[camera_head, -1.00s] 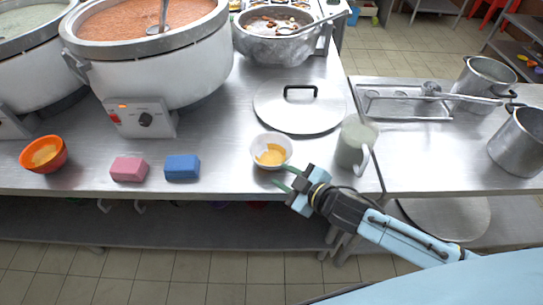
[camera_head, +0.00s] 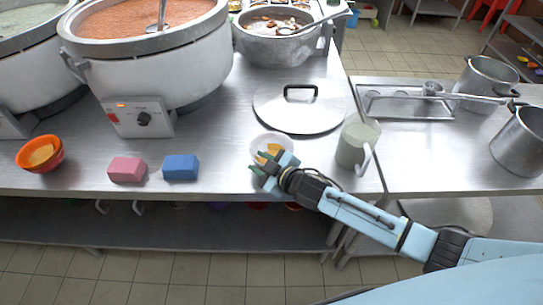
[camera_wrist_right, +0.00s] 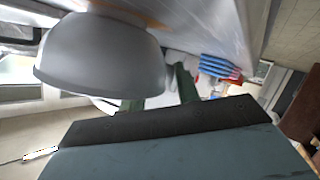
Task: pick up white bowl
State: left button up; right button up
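The white bowl (camera_head: 258,143) with yellow contents stands near the front edge of the steel counter. My right gripper (camera_head: 261,168) reaches it from the front right and covers its lower part in the head view. In the right wrist view, the bowl (camera_wrist_right: 100,60) fills the upper left, close to the fingers. The two green fingers (camera_wrist_right: 160,92) stand apart, so the gripper is open. I cannot tell whether a finger touches the bowl or whether its rim is between them. My left gripper is not in view.
A grey-green mug (camera_head: 352,146) stands just right of the bowl. A pot lid (camera_head: 300,112) lies behind it. A blue block (camera_head: 181,167), a pink block (camera_head: 127,169) and orange bowls (camera_head: 40,155) are to the left. Large cookers (camera_head: 160,75) stand behind.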

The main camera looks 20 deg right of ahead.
grip_shut()
jog(key=shift+r, duration=0.1)
